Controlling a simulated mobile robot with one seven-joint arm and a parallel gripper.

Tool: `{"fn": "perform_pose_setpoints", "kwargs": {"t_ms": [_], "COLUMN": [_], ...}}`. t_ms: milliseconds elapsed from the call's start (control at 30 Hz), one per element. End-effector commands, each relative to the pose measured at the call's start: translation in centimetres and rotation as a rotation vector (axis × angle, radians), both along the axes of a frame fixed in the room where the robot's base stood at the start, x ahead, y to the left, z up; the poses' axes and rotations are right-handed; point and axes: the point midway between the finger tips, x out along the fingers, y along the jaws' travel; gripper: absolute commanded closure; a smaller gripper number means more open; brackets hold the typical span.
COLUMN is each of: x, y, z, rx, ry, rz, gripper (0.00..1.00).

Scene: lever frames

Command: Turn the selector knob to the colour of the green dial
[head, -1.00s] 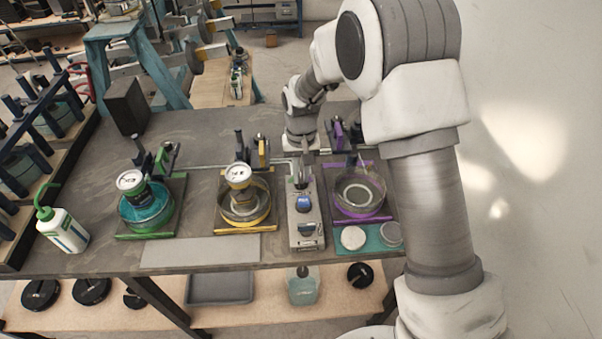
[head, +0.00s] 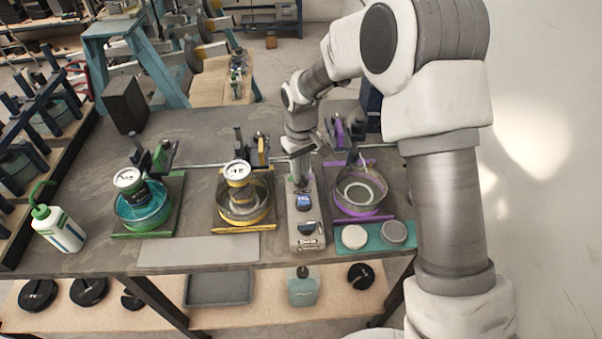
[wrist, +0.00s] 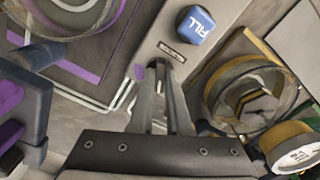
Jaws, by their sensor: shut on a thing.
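The grey control box (head: 306,236) stands between the yellow and purple stations, with a blue FILL button (head: 304,202) on top. The button also shows in the wrist view (wrist: 196,25). My gripper (wrist: 165,64) is at the box's far end, shut on the selector knob, which its fingers largely hide; where the knob points cannot be told. A purple mark (wrist: 140,71) shows on the panel beside the fingertips. The green station (head: 145,234) at left holds a teal-filled bowl (head: 158,217) with a white-faced dial (head: 127,178) above it; its reading is too small to tell.
The yellow station (head: 237,228) stands left of the box and the purple station (head: 362,217) right of it, both close to my gripper. A white bottle (head: 58,232) stands at the table's left. The table (head: 200,140) is clear behind the stations.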

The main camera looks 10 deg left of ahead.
Motion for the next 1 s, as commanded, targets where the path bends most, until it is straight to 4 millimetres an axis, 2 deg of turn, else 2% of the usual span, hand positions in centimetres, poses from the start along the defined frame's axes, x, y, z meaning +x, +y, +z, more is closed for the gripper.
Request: {"fn": "perform_pose_setpoints", "kwargs": {"t_ms": [200,500,1000], "x": [0.06,0.05,0.08], "y": [-0.02,0.02,0.02], "z": [0.04,0.08,0.10], "rx": [0.001,0.001,0.001], "ry": [-0.001,-0.002,-0.002], "rz": [0.171,0.330,0.388], "gripper": [1.00,1.00,1.00]}}
